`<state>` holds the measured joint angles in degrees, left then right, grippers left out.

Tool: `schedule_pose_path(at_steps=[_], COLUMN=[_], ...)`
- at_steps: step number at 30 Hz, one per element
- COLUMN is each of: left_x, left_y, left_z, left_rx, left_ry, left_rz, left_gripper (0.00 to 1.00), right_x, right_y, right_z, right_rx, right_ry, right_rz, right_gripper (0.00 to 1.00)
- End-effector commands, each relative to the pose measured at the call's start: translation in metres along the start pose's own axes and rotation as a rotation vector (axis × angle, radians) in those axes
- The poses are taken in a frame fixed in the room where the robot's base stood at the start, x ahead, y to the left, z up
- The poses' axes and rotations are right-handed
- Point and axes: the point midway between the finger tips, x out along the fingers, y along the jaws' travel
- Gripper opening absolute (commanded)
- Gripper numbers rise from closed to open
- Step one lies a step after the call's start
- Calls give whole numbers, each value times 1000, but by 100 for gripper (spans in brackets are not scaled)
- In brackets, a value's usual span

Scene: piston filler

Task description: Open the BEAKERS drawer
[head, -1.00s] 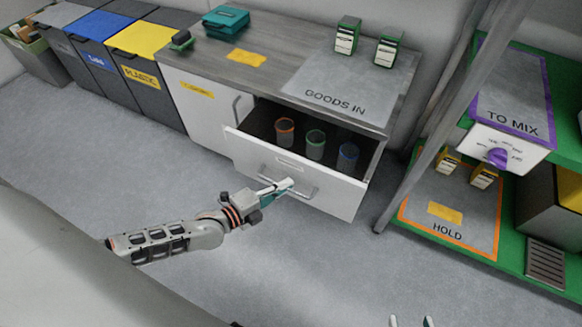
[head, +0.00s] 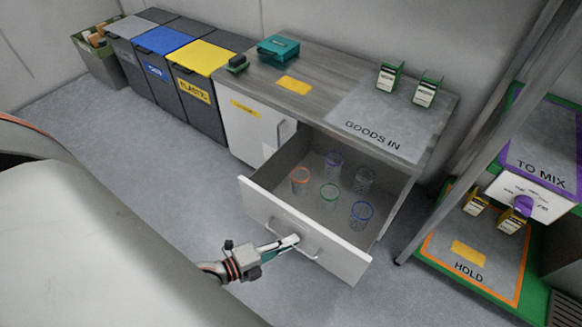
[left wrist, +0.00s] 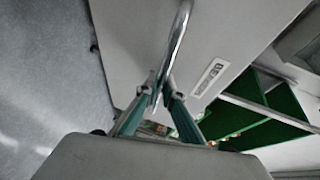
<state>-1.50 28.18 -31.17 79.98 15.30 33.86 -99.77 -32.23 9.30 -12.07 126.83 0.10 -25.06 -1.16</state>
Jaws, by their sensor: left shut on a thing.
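The BEAKERS drawer (head: 262,208) is the white drawer under the counter, and it stands well out from the cabinet. My left gripper (head: 291,241) is shut on the drawer's bar handle (head: 313,254) at the front. In the left wrist view the fingers (left wrist: 161,90) close around the metal bar (left wrist: 179,42), beside a small label (left wrist: 209,77) too small to read. My right gripper is out of view.
The counter (head: 325,88) carries a teal box (head: 278,46) and green-and-white packs on the GOODS IN mat (head: 365,118). Lidded bins (head: 195,90) line the wall to the left. A shelf rack (head: 470,140) stands close on the right. The floor before the drawer is clear.

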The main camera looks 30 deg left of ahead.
Motion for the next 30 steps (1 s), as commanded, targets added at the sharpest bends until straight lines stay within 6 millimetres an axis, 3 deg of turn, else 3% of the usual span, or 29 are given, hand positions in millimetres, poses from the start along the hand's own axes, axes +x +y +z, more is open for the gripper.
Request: schedule_pose_path(at_steps=[7, 9, 22, 30], left_x=[0, 0, -6, -52], left_y=[0, 0, 1, 2], left_z=[1, 1, 0, 0], left_rx=[0, 0, 0, -2], left_ry=[-2, -2, -1, -1], left_rz=[1, 1, 2, 5], left_gripper=[0, 25, 25, 25], right_x=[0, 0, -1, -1], right_y=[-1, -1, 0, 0], right_z=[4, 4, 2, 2], right_rx=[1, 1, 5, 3], right_ry=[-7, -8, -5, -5], right_rz=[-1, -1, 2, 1], right_gripper=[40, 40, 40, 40])
